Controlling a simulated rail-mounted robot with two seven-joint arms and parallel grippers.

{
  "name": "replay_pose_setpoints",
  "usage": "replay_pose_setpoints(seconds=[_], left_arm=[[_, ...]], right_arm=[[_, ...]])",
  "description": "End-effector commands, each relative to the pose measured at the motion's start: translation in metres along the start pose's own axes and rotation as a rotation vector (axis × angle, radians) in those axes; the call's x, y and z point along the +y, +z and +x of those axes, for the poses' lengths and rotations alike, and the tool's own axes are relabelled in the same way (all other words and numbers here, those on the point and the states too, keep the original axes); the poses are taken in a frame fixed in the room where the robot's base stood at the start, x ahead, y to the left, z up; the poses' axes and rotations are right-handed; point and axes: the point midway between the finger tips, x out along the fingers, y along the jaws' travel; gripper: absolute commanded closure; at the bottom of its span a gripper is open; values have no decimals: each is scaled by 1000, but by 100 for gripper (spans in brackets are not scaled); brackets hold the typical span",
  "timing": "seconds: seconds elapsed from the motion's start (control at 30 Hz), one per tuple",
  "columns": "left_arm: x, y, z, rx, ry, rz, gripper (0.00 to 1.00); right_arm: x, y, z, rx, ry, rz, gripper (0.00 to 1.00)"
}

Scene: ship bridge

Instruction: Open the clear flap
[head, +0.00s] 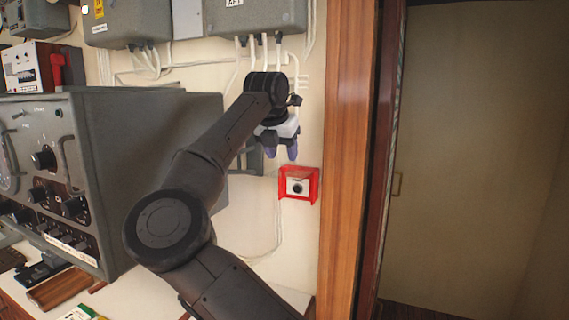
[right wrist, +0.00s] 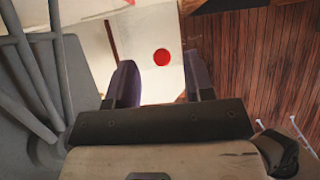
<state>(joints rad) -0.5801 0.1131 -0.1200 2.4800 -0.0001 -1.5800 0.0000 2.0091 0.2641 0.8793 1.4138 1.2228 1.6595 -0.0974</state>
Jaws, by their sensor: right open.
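A small red-framed box (head: 284,186) is on the cream wall, left of the wooden door post. Inside it a white plate with a round black knob or button (head: 297,187) shows. The clear flap itself cannot be made out, so I cannot tell how it stands. My right gripper (head: 281,153) is just above the box in the head view, its two purple fingers apart, pointing down, with nothing between them. In the right wrist view the open gripper (right wrist: 161,85) shows a pale surface with a red disc (right wrist: 162,57) beyond its fingers. My left gripper is not in view.
A large grey instrument console (head: 150,120) stands left of the box, close to my right arm. Grey cabinets (head: 255,15) with white cables hang above. The wooden door post (head: 347,150) and a doorway are to the right. The wall below the box is clear.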

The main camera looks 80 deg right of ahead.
Motion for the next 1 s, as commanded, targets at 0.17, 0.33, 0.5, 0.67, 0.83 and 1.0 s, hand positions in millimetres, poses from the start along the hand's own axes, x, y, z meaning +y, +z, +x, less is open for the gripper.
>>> replay_pose_setpoints(seconds=[0.17, 0.33, 0.5, 0.67, 0.83, 1.0], left_arm=[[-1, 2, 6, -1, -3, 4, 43], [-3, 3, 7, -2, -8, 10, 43], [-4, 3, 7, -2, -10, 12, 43], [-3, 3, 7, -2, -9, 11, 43], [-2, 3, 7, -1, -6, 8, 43], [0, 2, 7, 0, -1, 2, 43]], right_arm=[[0, 0, -37, -1, 4, -1, 52], [0, 0, -67, -1, 3, -1, 52], [0, 1, -88, -1, 1, 0, 52], [0, 1, -97, 0, 1, 1, 52], [-1, 0, -100, 0, -1, 2, 52], [0, 0, -100, 0, 0, 2, 52]])
